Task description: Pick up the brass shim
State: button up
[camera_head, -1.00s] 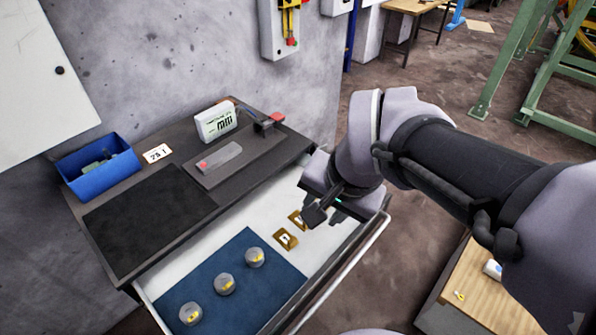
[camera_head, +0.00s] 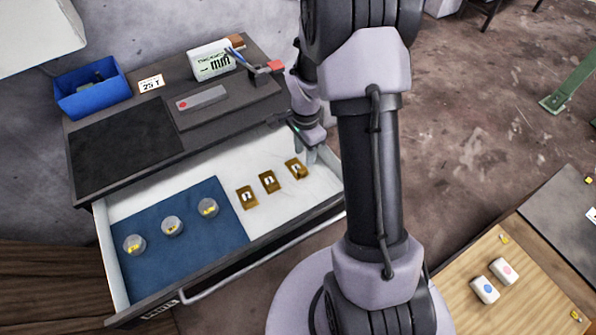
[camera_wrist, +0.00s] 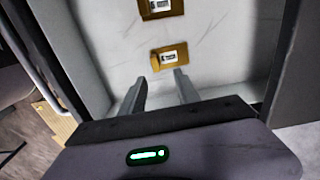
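Three brass shims lie in a row on the white floor of the open drawer: a left one (camera_head: 247,197), a middle one (camera_head: 269,181) and a right one (camera_head: 296,169). Each has a small pale label. My gripper (camera_head: 310,153) is above the drawer's right end, close to the right shim. In the wrist view my gripper (camera_wrist: 162,76) is open and empty, its two fingers apart. One brass shim (camera_wrist: 170,60) lies just past the fingertips, and another shim (camera_wrist: 160,8) is cut by the top edge. Height above the drawer floor is hard to tell.
The drawer (camera_head: 262,239) has raised walls. A blue mat (camera_head: 190,245) in it carries three round clear containers. A wooden board (camera_head: 520,300) is at lower right.

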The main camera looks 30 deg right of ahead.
aim_at(302, 170)
jog(key=f, duration=0.1)
jog(key=f+b, duration=0.1)
jog(key=f, duration=0.1)
jog(key=a+f+b, duration=0.1)
jog(key=f, duration=0.1)
jog(key=shift+s+a+f, duration=0.1)
jog(key=shift+s+f, duration=0.15)
jog(key=shift+s, duration=0.15)
jog(key=shift+f, duration=0.2)
jog(key=shift+r, duration=0.1)
grip_shut()
dwell(0.6)
